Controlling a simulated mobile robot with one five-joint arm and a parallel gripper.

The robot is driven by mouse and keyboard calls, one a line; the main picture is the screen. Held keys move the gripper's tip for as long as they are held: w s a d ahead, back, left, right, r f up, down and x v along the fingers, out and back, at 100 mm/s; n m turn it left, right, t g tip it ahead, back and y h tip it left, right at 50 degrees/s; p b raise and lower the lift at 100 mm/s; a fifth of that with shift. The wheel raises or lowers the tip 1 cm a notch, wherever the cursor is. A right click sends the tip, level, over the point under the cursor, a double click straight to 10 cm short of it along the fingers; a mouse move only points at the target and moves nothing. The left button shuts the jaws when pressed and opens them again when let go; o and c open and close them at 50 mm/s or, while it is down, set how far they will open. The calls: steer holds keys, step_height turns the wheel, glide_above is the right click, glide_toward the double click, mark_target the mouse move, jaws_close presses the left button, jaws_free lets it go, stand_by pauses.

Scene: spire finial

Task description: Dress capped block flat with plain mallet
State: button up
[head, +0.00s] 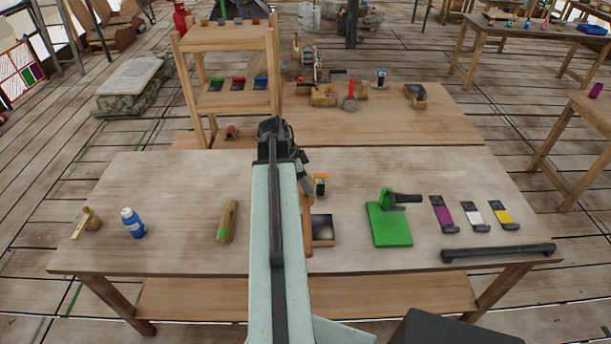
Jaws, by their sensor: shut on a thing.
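My gripper (276,128) is at the far end of my pale arm, over the back edge of the near table. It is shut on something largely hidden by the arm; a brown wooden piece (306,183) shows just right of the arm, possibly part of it. A small block with orange and dark parts (321,184) stands right beside that piece. I cannot tell if it is the capped block. In front of it is a wooden holder with a dark square top (322,228). A small wooden mallet-like tool (86,221) lies at the far left.
The near table also bears a blue bottle (132,223), a wooden tool with a green mark (227,221), a green stand (389,224), several coloured pieces (473,216) and a black bar (498,252). A wooden rack (190,95) and a second cluttered table (420,130) stand behind.

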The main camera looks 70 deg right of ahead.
steer(key=shift+f+b, duration=2.35)
steer(key=shift+f, duration=0.2)
step_height(320, 180, down, 4)
steer(key=b, duration=0.4)
steer(key=shift+f, duration=0.15)
jaws_close()
steer(key=shift+r, duration=0.25)
step_height(320, 180, up, 4)
steer(key=p, duration=0.4)
steer(key=shift+r+p, duration=0.2)
steer(key=shift+p, duration=0.1)
steer(key=shift+f, duration=0.15)
